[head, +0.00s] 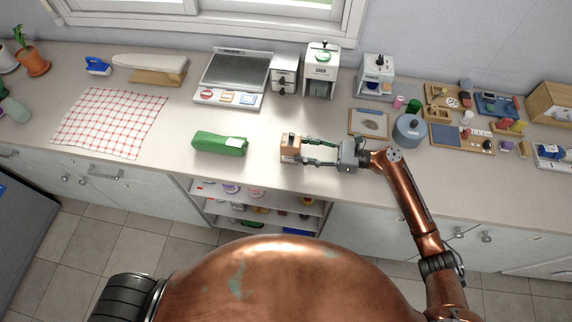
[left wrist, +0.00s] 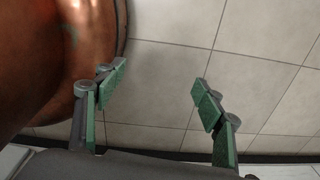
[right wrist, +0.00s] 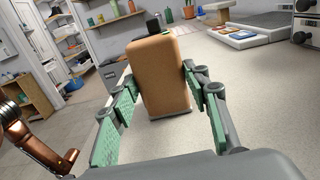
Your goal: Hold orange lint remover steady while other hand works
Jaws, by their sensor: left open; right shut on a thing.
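The orange lint remover (head: 288,150) is a small tan-orange block with a dark top part, standing upright at the middle of the counter. My right gripper (head: 302,150) is shut on it, one finger on each side. In the right wrist view the lint remover (right wrist: 160,75) stands between the green finger pads (right wrist: 157,98); it seems to rest on or just above the counter. My left gripper (left wrist: 158,92) is open and empty, hanging over the tiled floor beside my copper body. The left gripper is not seen in the head view.
A green case (head: 219,143) with a white label lies left of the lint remover. Behind are a grey tray machine (head: 235,75) and a white press (head: 321,70). A checked cloth (head: 110,122) lies at left. Small boards and a round grey pot (head: 409,130) crowd the right.

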